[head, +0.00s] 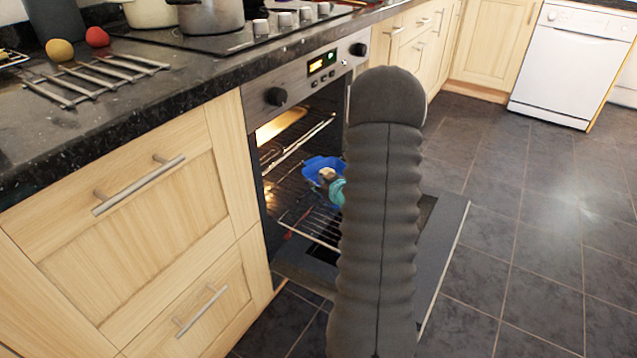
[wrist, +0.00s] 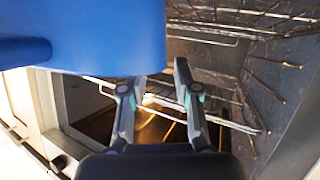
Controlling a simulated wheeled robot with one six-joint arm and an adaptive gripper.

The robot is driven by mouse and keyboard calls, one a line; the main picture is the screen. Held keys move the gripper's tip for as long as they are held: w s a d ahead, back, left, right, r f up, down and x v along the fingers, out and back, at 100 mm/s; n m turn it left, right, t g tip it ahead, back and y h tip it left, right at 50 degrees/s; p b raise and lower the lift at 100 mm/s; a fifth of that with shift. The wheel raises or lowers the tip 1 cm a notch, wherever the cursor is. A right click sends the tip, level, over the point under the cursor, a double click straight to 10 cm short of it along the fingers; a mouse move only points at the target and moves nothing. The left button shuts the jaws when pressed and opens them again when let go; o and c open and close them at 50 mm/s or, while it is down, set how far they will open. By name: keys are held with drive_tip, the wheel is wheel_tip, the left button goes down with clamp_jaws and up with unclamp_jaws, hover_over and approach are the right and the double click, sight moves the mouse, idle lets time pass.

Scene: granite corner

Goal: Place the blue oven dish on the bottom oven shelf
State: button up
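The blue oven dish (head: 318,165) is in the mouth of the open oven, between the upper and lower wire racks. In the wrist view the dish (wrist: 100,35) fills the upper left. My gripper (head: 337,186) is at its near side, partly hidden by my arm. The bottom oven shelf (head: 312,226) is a wire rack below the dish. I cannot tell whether they touch.
The oven door (head: 448,235) is folded down, with my arm above it. An upper rack (head: 298,143) crosses the oven above the dish. Wooden drawers (head: 125,215) stand to the left. The tiled floor (head: 530,240) to the right is clear.

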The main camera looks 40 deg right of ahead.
drive_tip(key=v, duration=1.2)
drive_tip(key=s+a+r+m+g+h, duration=0.1)
drive_tip(key=s+a+r+g+h, duration=0.2)
drive_tip(key=a+r, duration=0.95)
drive_tip(key=s+a+r+g+y, duration=0.2)
drive_tip(key=s+a, duration=0.6)
drive_tip(key=a, duration=0.1)
drive_tip(key=s+a+r+g+y, duration=0.2)
drive_tip(key=s+a+g, duration=0.1)
drive_tip(key=s+a, duration=0.6)
drive_tip(key=shift+a, duration=0.15)
drive_tip(key=shift+s+r, duration=0.1)
drive_tip(key=shift+r, duration=0.05)
